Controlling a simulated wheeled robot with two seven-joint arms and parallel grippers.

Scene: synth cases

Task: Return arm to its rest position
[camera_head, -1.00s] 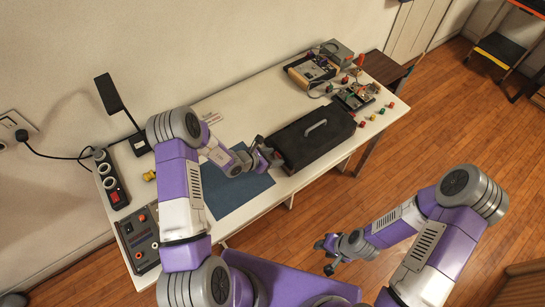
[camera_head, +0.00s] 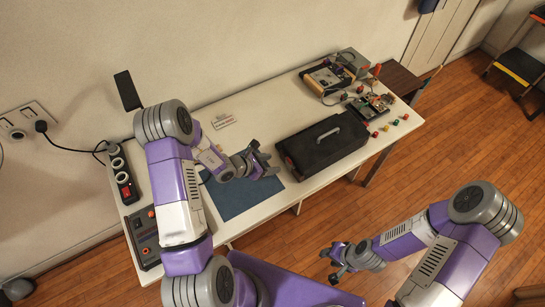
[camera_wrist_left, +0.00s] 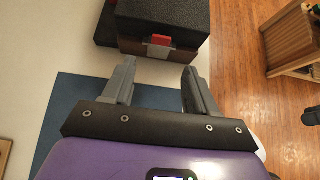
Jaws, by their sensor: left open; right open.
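My left arm reaches over the white table, and its gripper (camera_head: 266,163) is over the blue mat (camera_head: 236,200), close to the left end of the black case (camera_head: 322,146). In the left wrist view the gripper (camera_wrist_left: 158,72) has its two fingers spread with nothing between them. The case (camera_wrist_left: 165,15), with a red latch, stands beyond the fingertips there. My right gripper (camera_head: 336,262) hangs over the wooden floor in front of the table, open and empty.
Electronics (camera_head: 370,104) and several small coloured parts lie at the right end. Open floor (camera_head: 440,150) lies right of the table.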

